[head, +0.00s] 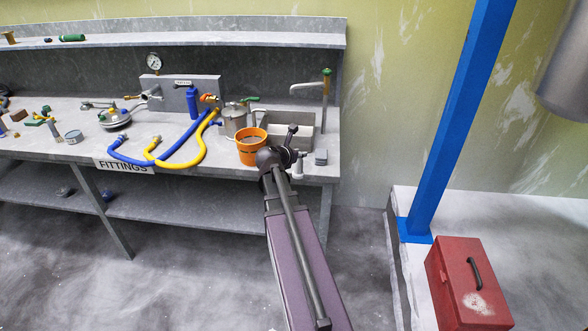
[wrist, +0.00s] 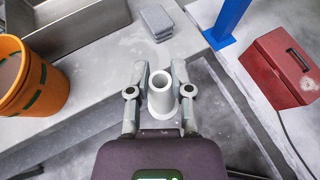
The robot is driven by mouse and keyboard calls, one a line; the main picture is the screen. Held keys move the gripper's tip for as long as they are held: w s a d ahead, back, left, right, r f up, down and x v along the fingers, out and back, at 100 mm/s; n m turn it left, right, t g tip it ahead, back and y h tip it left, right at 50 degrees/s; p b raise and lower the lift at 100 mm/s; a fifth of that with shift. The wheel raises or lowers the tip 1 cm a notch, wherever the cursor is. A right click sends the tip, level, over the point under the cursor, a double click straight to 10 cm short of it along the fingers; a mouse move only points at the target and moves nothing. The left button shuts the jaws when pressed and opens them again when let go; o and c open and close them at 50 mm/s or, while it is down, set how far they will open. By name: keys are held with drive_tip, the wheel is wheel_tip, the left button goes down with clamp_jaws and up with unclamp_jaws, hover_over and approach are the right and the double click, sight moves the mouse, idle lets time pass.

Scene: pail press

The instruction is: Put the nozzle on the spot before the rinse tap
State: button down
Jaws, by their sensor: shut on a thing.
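The nozzle (wrist: 161,96) is a pale grey, hollow, tapered piece. My gripper (wrist: 161,78) is shut on it, one finger on each side, and its open round end faces the wrist camera. In the head view the nozzle (head: 298,168) shows as a small pale piece at my gripper (head: 291,156), by the bench's front edge right of the orange bucket. The rinse tap (head: 325,88), with a green top and a long spout, stands behind the sink (head: 301,122). I cannot make out a marked spot before it, nor whether the nozzle touches the bench.
The orange bucket (head: 252,150) stands close left of my gripper; it also shows in the wrist view (wrist: 35,82). Blue and yellow hoses lie further left. A blue post (head: 452,120) and red toolbox (head: 466,285) stand right.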

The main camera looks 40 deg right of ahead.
drive_tip(key=shift+s+a+n+t, duration=0.3)
drive_tip(key=shift+s+n+t, duration=0.05)
drive_tip(key=shift+n+t, duration=0.05)
drive_tip(key=w+d+f+b, duration=0.1)
drive_tip(key=w+d, duration=0.7)
drive_tip(key=w, duration=0.4)
drive_tip(key=shift+d+f+b, duration=0.2)
drive_tip(key=shift+d+b, duration=0.15)
drive_tip(key=shift+b, duration=0.05)
drive_tip(key=shift+w+d+f+b, duration=0.1)
drive_tip(key=shift+w+f+b, duration=0.1)
drive_tip(key=shift+f+b, duration=0.4)
drive_tip(key=shift+w+d+f+b, duration=0.15)
drive_tip(key=shift+f+b, duration=0.45)
drive_tip(key=shift+b, duration=0.05)
drive_tip(key=shift+w+d+f+b, duration=0.1)
drive_tip(key=shift+w+f+b, duration=0.1)
drive_tip(key=shift+f+b, duration=0.4)
drive_tip(key=shift+f, duration=0.1)
